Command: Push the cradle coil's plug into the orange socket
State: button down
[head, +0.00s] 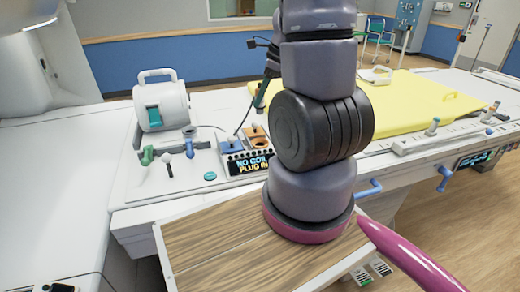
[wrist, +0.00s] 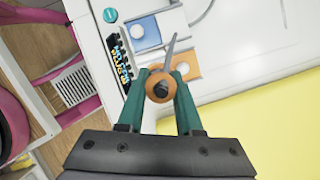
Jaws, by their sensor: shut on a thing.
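My gripper (wrist: 160,92) is shut on an orange-brown round plug (wrist: 151,87) with a dark centre, seen nearly end-on between its teal fingertips. In the head view my gripper (head: 259,104) is above the socket panel, partly hidden behind my arm. The orange socket (wrist: 191,65) lies just beyond the held plug in the wrist view, partly covered by a finger; it also shows in the head view (head: 258,143). The plug appears apart from it. The white cradle coil (head: 160,108) with a teal patch stands left of the panel.
A blue socket (head: 231,146) sits left of the orange one. The display (head: 250,165) reads "NO COIL PLUG IN". Small levers (head: 167,160) stand left of it. A yellow pad (head: 415,100) covers the table to the right. A thin cable (head: 205,126) runs between coil and panel.

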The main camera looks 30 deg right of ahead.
jog(key=shift+f, duration=0.1)
jog(key=shift+f, duration=4.85)
jog(key=shift+f, duration=1.75)
jog(key=c, duration=0.5)
grip_release()
jog(key=shift+r, duration=0.1)
jog(key=v, duration=1)
jog(key=shift+s+d+r, duration=0.15)
jog(key=shift+s+r, duration=0.05)
jog(key=shift+r, duration=0.1)
